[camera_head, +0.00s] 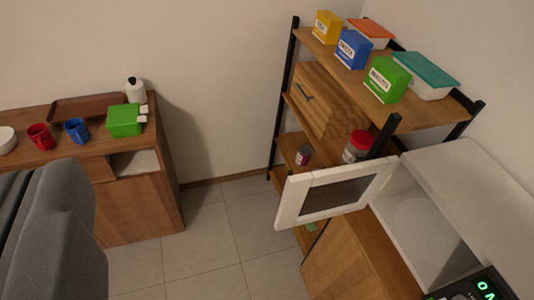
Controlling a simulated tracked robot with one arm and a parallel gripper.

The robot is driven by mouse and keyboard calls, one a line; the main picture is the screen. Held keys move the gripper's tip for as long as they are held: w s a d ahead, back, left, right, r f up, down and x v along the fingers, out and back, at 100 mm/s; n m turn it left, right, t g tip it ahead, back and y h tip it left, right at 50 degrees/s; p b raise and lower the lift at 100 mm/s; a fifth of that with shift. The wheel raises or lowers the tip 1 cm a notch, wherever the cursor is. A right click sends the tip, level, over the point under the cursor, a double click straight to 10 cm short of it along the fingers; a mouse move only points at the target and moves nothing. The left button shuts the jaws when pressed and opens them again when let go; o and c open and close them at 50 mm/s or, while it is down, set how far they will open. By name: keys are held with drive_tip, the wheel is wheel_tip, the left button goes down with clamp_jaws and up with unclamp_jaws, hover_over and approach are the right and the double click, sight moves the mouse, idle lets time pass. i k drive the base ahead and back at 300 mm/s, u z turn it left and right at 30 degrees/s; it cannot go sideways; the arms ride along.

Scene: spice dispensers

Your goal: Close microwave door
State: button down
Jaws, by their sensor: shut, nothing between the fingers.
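A white microwave (470,178) stands at the lower right on a wooden cabinet. Its door (335,190), white-framed with a dark window, is swung wide open and sticks out to the left, in front of the shelf unit. The light cavity (425,225) is exposed, and a pale round plate seems to be inside. The control panel (470,292) with green lit digits is cut off at the bottom right corner. My gripper does not show in this view, so its place relative to the door cannot be seen.
A wooden shelf unit (440,108) with boxes and jars stands behind the door. A wooden sideboard (130,200) with cups and a green box is at left. A grey padded object (60,240) fills the lower left. Tiled floor (205,250) is clear between.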

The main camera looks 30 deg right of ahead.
sight(306, 198)
drive_tip(key=z, duration=0.3)
drive_tip(key=i, duration=0.9)
drive_tip(key=z, duration=0.5)
